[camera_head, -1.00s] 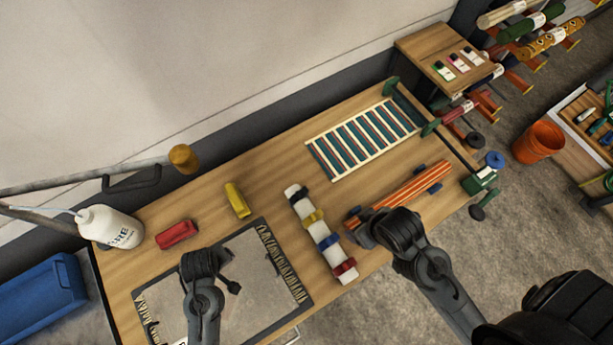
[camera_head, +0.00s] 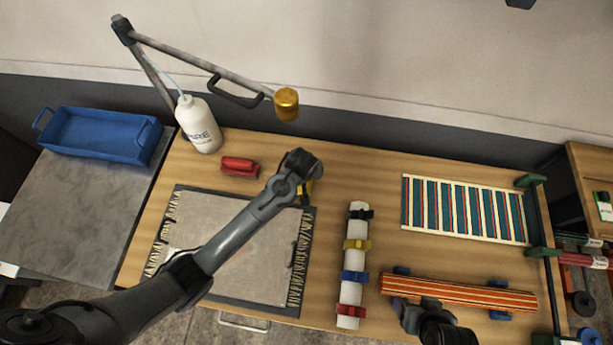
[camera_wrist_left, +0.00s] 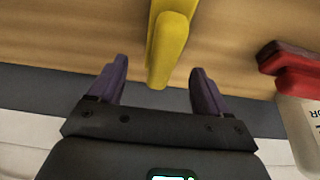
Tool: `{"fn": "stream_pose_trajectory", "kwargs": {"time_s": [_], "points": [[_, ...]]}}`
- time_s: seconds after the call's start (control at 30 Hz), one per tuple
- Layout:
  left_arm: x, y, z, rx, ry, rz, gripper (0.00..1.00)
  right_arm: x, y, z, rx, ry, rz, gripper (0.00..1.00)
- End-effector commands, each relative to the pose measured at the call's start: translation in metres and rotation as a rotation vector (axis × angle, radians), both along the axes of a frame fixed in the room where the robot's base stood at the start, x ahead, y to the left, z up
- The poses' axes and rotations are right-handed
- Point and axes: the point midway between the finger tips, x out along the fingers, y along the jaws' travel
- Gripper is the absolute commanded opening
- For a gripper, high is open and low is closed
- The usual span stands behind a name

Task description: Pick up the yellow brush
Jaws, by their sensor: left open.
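The yellow brush (camera_wrist_left: 172,35) lies on the wooden table and extends from the top edge of the left wrist view to between my left gripper's fingertips. My left gripper (camera_wrist_left: 158,75) is open, with a purple-grey finger on each side of the brush and a visible gap to each. In the head view my left gripper (camera_head: 303,165) is over the brush, and only a small yellow part (camera_head: 307,188) shows beside it. My right gripper (camera_head: 425,315) is near the striped orange roll at the bottom; its fingers are not clear.
A red brush (camera_head: 240,167) lies left of the yellow one, near a white bottle (camera_head: 199,125). A lamp head (camera_head: 286,103) hangs behind. A white roll with coloured straps (camera_head: 353,262) lies to the right.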

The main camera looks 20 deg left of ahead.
Motion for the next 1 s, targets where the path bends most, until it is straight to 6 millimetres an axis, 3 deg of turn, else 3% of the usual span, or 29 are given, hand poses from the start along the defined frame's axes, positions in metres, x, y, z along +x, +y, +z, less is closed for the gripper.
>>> {"fn": "stream_pose_trajectory", "kwargs": {"time_s": [0.5, 0.8, 1.0], "points": [[0.011, 0.005, -0.049, 0.001, 0.001, 0.000, 0.78, -0.001, -0.003, -0.001, -0.009, 0.003, 0.004, 0.73], [0.012, 0.005, -0.052, 0.000, 0.000, 0.000, 0.78, -0.001, -0.001, -0.001, -0.003, 0.004, -0.001, 0.73], [0.012, 0.005, -0.052, 0.000, 0.000, 0.000, 0.49, -0.001, 0.000, -0.001, 0.000, 0.003, -0.002, 0.73]]}}
